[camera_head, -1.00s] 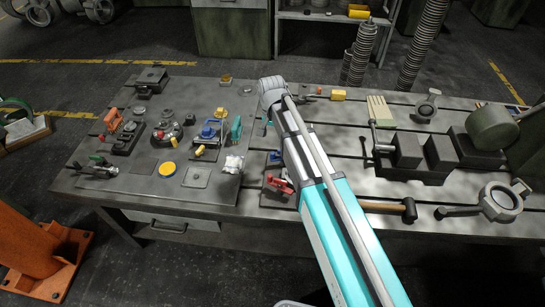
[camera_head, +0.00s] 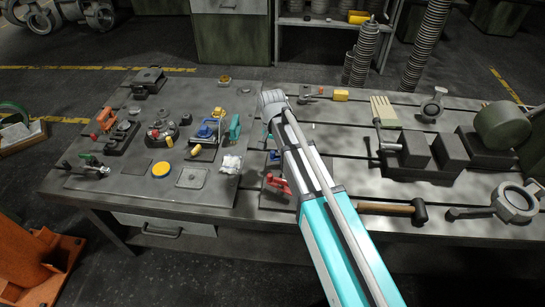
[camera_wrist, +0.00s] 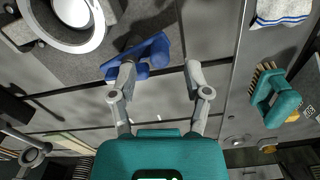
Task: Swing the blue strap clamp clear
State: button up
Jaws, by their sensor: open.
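I cannot tell whether the left finger touches the blue piece. In the head view my arm hides most of the gripper.
A teal brush (camera_wrist: 275,97) and a white cloth (camera_wrist: 280,10) lie to the right in the wrist view. A round metal part (camera_wrist: 72,22) is at top left. In the head view a red clamp (camera_head: 278,183) and a mallet (camera_head: 395,209) lie close to my arm.

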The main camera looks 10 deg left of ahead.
aim_at(273, 151)
jog(key=shift+f+b, duration=1.3)
jog(key=shift+f, duration=0.3)
grip_shut()
